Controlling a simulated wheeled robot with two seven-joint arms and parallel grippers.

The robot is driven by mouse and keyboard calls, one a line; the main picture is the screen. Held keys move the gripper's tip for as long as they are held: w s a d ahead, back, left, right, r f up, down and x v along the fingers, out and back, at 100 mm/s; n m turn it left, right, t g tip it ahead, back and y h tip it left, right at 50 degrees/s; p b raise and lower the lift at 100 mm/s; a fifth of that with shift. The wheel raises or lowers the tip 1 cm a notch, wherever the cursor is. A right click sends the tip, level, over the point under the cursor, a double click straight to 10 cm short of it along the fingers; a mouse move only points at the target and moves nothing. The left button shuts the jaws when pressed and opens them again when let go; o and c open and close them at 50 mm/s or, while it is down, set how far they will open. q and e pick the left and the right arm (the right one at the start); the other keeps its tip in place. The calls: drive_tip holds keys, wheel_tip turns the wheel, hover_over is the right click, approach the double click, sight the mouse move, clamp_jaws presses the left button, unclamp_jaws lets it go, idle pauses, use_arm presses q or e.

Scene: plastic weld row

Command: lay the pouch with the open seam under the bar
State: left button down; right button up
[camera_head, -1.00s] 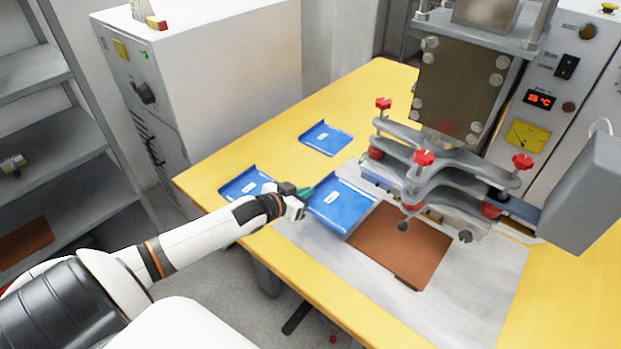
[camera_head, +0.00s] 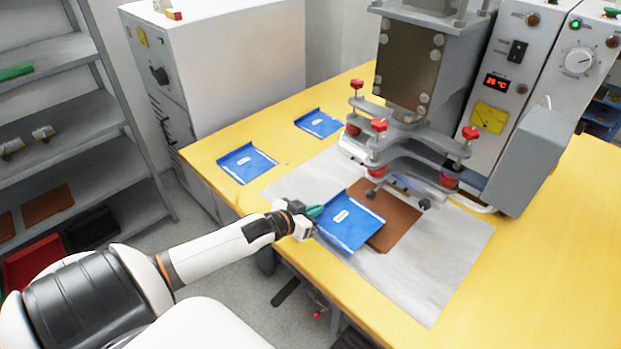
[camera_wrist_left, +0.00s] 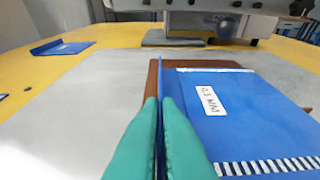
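My left gripper (camera_head: 315,211) is shut on the raised left edge of a blue pouch (camera_head: 352,232) with a white label. In the left wrist view the green fingertips (camera_wrist_left: 160,130) pinch this upright edge, and the pouch (camera_wrist_left: 250,125) extends to the right, with a striped band along its near side. The pouch overlaps the left part of the brown pad (camera_head: 402,222), in front of the press; I cannot tell whether it touches the pad. The press's bar (camera_wrist_left: 215,22) stands beyond the pouch, with a gap below it. My right gripper is not in view.
Two other blue pouches lie on the yellow table, one at the left (camera_head: 246,164) and one farther back (camera_head: 319,123). Grey clamps with red knobs (camera_head: 415,150) overhang the pad's back. The grey sheet (camera_head: 440,265) is clear at front right.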

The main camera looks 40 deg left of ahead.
sight(339, 198)
use_arm(q)
drive_tip(key=w+b, duration=0.1)
drive_tip(key=w, duration=0.1)
drive_tip(key=w+b, duration=0.1)
drive_tip(key=w, duration=0.1)
drive_tip(key=w+b, duration=0.2)
drive_tip(key=shift+w+d+f, duration=0.1)
drive_tip(key=shift+d+f, duration=0.15)
drive_tip(key=shift+f, duration=0.05)
drive_tip(key=w+b, duration=0.3)
drive_tip(key=w, duration=0.1)
drive_tip(key=shift+d, duration=0.2)
drive_tip(key=shift+f+b, duration=0.4)
drive_tip(key=shift+f, duration=0.65)
drive_tip(key=shift+p, duration=0.3)
drive_tip(key=shift+f+p, duration=0.1)
drive_tip(key=shift+p, duration=0.55)
idle(0.5)
drive_tip(key=c, duration=1.6)
unclamp_jaws()
